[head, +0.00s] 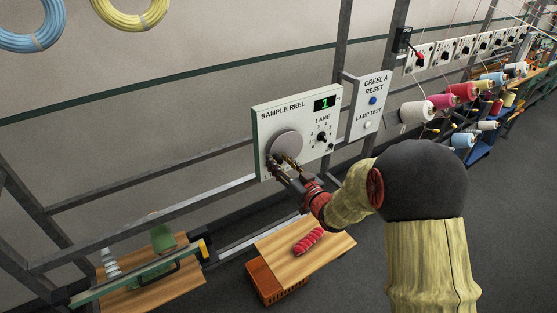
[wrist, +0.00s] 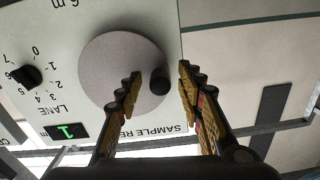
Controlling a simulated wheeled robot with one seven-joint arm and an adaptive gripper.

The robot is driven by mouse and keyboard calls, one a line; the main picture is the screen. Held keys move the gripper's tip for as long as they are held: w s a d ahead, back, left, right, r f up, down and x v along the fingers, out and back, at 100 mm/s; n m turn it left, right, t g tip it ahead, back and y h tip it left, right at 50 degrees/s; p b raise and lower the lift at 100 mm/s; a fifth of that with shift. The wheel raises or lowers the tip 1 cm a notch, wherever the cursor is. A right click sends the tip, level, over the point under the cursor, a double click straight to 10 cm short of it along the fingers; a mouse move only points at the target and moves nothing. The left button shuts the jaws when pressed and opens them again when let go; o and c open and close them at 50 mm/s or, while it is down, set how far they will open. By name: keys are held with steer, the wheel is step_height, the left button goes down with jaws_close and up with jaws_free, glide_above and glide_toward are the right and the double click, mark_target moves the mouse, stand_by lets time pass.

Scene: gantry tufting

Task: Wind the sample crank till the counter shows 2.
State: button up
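The sample reel panel (head: 262,115) is a pale board. Its counter (head: 325,103) shows a green 1, which also shows upside down in the wrist view (wrist: 66,131). The crank is a round grey disc (wrist: 112,72) with a dark knob (wrist: 160,81) near its edge. In the head view the disc (head: 287,143) is partly covered at its lower edge by my gripper (head: 281,163). In the wrist view my gripper (wrist: 160,85) is open, one finger on each side of the knob. Gaps show between the fingers and the knob, so it does not appear gripped.
The lane dial (head: 321,137) sits right of the disc. The Creel A reset panel (head: 369,105) has a blue button and a white lamp-test button. A wooden board (head: 290,262) with a red yarn bundle (head: 308,241) lies below. Metal rails frame the panel.

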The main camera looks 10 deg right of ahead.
steer(key=shift+w+a, duration=0.15)
steer(key=shift+w, duration=0.3)
steer(key=shift+c, duration=0.2)
jaws_close()
stand_by(0.5)
